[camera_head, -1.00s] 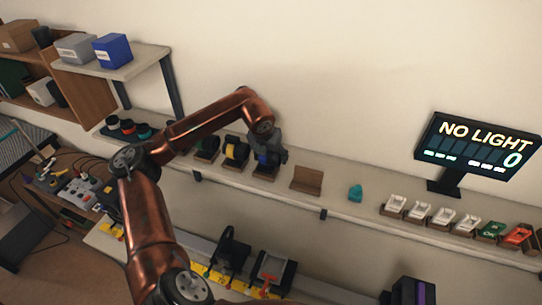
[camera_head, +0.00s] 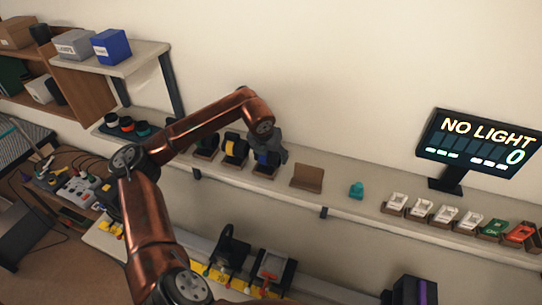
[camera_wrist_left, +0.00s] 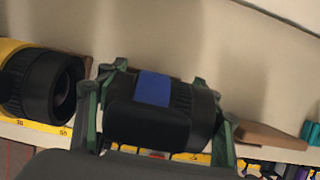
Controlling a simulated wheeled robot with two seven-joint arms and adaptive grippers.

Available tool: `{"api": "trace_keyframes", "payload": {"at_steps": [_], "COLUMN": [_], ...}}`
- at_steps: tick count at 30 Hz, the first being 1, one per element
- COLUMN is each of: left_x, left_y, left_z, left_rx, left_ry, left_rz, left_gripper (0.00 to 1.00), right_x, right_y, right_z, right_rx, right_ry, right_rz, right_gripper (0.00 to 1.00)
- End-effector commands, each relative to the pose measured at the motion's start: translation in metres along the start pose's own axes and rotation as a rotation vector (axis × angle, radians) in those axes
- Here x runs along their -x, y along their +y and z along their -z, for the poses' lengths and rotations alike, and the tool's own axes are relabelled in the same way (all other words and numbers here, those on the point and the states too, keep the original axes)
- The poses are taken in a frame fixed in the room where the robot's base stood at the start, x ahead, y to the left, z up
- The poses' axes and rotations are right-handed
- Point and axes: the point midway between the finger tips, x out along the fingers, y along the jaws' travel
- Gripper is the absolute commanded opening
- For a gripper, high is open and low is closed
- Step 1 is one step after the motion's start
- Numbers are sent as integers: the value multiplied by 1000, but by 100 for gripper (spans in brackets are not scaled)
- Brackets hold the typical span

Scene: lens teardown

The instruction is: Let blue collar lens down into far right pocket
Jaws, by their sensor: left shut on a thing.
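The blue collar lens (camera_head: 268,158) is a black barrel with a blue band. It shows in the left wrist view (camera_wrist_left: 153,89), lying on its side across the jaws. My left gripper (camera_head: 272,149) is shut on it, with one finger at each end in the wrist view (camera_wrist_left: 157,115). In the head view the lens is at a wooden cradle (camera_head: 264,173) on the wall shelf; I cannot tell whether it touches it. An empty wooden cradle (camera_head: 307,178) stands to its right. My right gripper is not in view. I cannot tell which place is the far right pocket.
A yellow-banded lens (camera_head: 236,148) sits in the cradle to the left, close by in the wrist view (camera_wrist_left: 40,85). A dark tray with round parts (camera_head: 126,124) is further left. A teal object (camera_head: 356,190) stands right of the empty cradle. The display (camera_head: 477,140) reads NO LIGHT.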

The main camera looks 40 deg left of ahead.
Motion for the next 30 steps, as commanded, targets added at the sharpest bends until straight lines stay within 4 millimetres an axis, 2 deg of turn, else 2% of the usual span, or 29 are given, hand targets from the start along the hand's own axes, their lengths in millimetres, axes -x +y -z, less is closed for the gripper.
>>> {"api": "trace_keyframes", "payload": {"at_steps": [1,9,20,23,30], "left_x": [0,0,4,15,64], "left_y": [0,0,0,0,0], "left_z": [-1,0,0,0,-1], "left_rx": [0,0,0,-1,-1], "left_ry": [-2,-1,0,-1,-4], "left_rz": [1,0,0,-1,-1], "left_gripper": [62,81,81,81,81], "right_x": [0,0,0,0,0], "right_y": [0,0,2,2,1], "right_z": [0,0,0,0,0], "right_rx": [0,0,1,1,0], "right_ry": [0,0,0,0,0], "right_rz": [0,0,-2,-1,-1], "right_gripper": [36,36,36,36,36]}}
